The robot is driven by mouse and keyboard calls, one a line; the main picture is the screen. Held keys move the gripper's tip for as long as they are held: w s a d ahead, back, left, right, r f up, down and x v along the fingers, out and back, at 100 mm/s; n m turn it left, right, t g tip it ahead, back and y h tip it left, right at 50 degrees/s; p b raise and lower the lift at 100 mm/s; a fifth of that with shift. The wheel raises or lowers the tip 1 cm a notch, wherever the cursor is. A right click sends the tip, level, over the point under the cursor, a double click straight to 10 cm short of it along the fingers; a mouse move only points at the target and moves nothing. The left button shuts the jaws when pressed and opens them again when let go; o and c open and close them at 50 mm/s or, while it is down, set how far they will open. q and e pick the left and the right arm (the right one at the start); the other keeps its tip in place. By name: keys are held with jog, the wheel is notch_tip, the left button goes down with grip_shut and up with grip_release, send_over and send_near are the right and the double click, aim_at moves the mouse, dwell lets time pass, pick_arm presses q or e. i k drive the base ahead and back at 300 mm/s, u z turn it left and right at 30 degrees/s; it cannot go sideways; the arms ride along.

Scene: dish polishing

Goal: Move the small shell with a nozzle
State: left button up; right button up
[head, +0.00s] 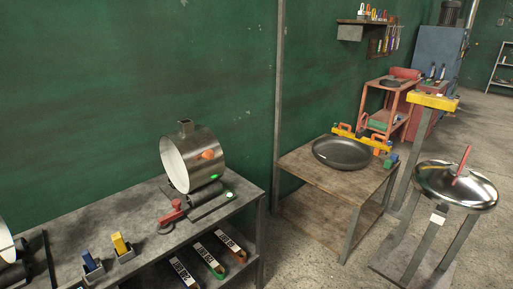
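A shiny metal shell (211,146), a short open drum lying on its side, sits on a dark support on the grey workbench (145,207). A small square nozzle (185,127) stands up from its top. Its open, pale end faces left. An orange spot and a green spot show on its side. Part of another round, pale-faced metal piece (4,242) shows at the left edge, mostly cut off; I cannot tell if it has a nozzle. Neither of my grippers is in view.
A red tool (172,212) and blue and yellow blocks in holders (119,244) are on the bench. Labelled tools lie on its lower shelf. A wooden table (315,177) holds a dark pan (341,153). A polished lid (440,184) rests on a stand at right. Floor shows between them.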

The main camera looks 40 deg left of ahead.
aim_at(191, 156)
jog(key=u, duration=0.35)
jog(key=i, duration=0.95)
jog(key=u, duration=0.7)
